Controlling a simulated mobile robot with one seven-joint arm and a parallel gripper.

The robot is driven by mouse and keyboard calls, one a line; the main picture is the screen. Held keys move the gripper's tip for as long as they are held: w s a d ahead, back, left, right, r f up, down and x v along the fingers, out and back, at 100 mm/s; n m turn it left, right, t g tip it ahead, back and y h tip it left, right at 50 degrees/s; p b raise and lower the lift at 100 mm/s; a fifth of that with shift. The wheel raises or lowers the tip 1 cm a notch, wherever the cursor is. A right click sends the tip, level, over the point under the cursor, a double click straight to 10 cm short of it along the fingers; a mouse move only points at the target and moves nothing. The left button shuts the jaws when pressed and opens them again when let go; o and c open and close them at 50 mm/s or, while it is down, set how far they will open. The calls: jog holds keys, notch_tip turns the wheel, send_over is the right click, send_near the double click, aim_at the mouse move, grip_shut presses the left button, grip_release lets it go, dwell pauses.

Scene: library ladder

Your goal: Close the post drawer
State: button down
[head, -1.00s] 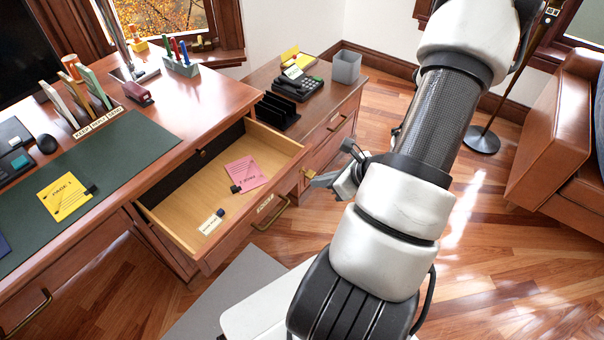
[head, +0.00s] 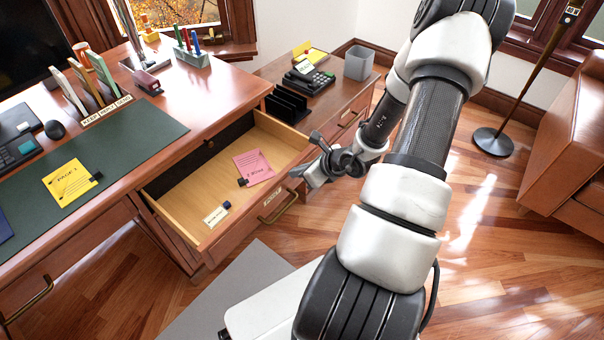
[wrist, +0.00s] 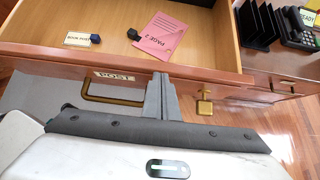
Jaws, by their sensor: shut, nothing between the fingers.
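The post drawer (head: 205,238) stands pulled open from the wooden desk, with a brass handle and a label on its front. In the wrist view its front (wrist: 212,87) carries a POST label (wrist: 115,76) and the brass handle (wrist: 112,99). Inside lie a pink page (head: 253,167) with a dark clip and a small white label card (head: 216,216) with a dark blue piece. My gripper (head: 311,181) is shut and empty at the drawer front's right end. In the wrist view its fingertips (wrist: 160,80) overlap the front just right of the handle; I cannot tell whether they touch.
A yellow page (head: 69,183) lies on the green desk mat (head: 130,145). A black letter rack (head: 287,103), a phone (head: 308,80) and a grey bin (head: 358,62) stand on the side cabinet. Bare wooden floor (head: 480,270) lies to the right.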

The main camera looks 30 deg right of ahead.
jog(key=w+a+b, duration=0.1)
jog(key=w+a, duration=0.3)
jog(key=w, duration=0.7)
jog(key=w+a, duration=0.4)
jog(key=w, duration=0.8)
jog(key=shift+a+b, duration=0.2)
jog(key=shift+b, duration=0.15)
jog(key=shift+s, duration=0.1)
